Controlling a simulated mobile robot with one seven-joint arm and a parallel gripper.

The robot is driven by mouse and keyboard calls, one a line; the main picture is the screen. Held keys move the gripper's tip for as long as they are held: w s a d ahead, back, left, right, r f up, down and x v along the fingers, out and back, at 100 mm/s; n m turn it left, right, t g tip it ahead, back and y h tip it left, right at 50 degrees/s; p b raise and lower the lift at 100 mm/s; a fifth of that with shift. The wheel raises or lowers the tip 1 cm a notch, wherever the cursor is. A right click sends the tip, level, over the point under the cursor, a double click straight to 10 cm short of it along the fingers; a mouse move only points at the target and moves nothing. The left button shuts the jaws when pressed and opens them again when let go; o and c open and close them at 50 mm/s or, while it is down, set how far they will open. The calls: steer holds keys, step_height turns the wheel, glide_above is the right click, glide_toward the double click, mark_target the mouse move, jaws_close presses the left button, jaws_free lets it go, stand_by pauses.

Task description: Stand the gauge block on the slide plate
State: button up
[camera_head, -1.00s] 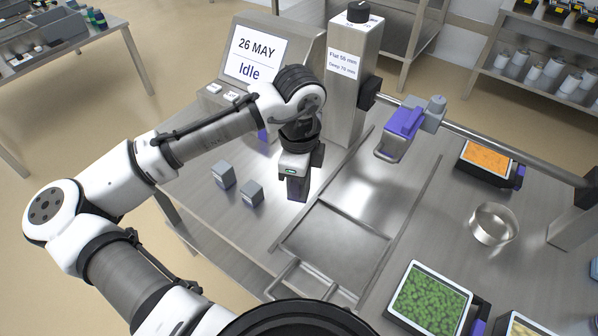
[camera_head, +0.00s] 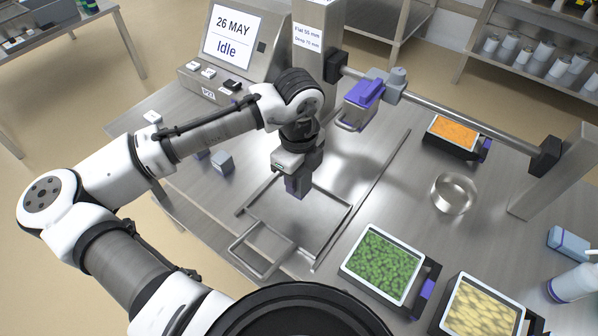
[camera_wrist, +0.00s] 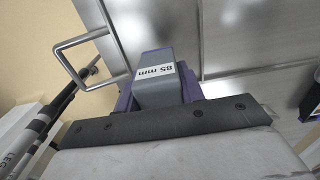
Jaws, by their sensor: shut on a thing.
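My gripper (camera_head: 297,188) is shut on a grey gauge block (camera_wrist: 158,84) between its purple fingers. The block's white label reads "85 mm" in the wrist view. In the head view the fingers and wrist mostly hide the block. The slide plate (camera_head: 310,222) is a flat steel plate with a loop handle (camera_head: 262,248) at its front. My gripper appears over the plate's back left part. Whether the block touches the plate, I cannot tell. The plate and handle also show beyond the block in the wrist view.
A purple-topped clamp (camera_head: 362,95) hangs on a rail behind the plate. A tray of green food (camera_head: 382,264) and a steel ring (camera_head: 454,194) are to the right.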

steer(key=shift+f+b, duration=2.45)
steer(key=shift+f, duration=0.25)
steer(key=shift+f+b, duration=0.4)
steer(key=shift+f, duration=0.5)
steer(key=shift+f, duration=0.2)
steer(key=o, duration=1.2)
steer(key=c, duration=0.3)
